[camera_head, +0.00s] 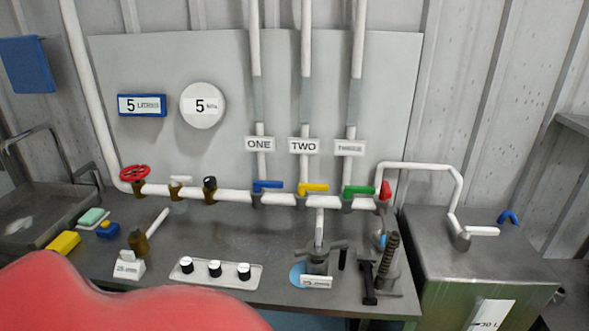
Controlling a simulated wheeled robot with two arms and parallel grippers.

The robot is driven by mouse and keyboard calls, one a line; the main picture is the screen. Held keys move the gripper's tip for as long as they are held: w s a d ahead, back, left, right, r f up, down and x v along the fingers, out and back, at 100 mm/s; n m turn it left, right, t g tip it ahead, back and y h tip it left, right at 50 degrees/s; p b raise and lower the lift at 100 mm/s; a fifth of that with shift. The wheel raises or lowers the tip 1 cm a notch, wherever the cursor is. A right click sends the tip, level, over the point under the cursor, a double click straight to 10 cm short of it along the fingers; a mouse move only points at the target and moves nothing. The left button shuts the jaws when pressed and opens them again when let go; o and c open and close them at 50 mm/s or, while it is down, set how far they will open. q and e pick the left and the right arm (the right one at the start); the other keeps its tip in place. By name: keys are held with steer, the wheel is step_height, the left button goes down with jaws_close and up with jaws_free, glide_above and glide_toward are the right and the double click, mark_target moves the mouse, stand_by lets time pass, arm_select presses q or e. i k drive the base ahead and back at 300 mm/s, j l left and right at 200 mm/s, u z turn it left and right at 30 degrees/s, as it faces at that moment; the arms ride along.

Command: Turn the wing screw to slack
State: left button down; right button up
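A grey fitting with two flat wings (318,254) stands at the front of the bench and looks like the wing screw. A short white handle or pipe rises just behind it, and a small white label (316,282) sits on its front. How tight it is cannot be seen. To its right stands a dark clamp-like device with a threaded rod (388,256). Neither of my grippers is in view.
A white pipe (232,196) with a red wheel (135,173) and blue, yellow, green and red levers runs behind. A knob panel (215,272) lies left of the winged fitting. A green tank (470,255) stands right. A large red shape covers the lower left.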

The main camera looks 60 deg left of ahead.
mark_target(318, 245)
steer(key=u, duration=1.45)
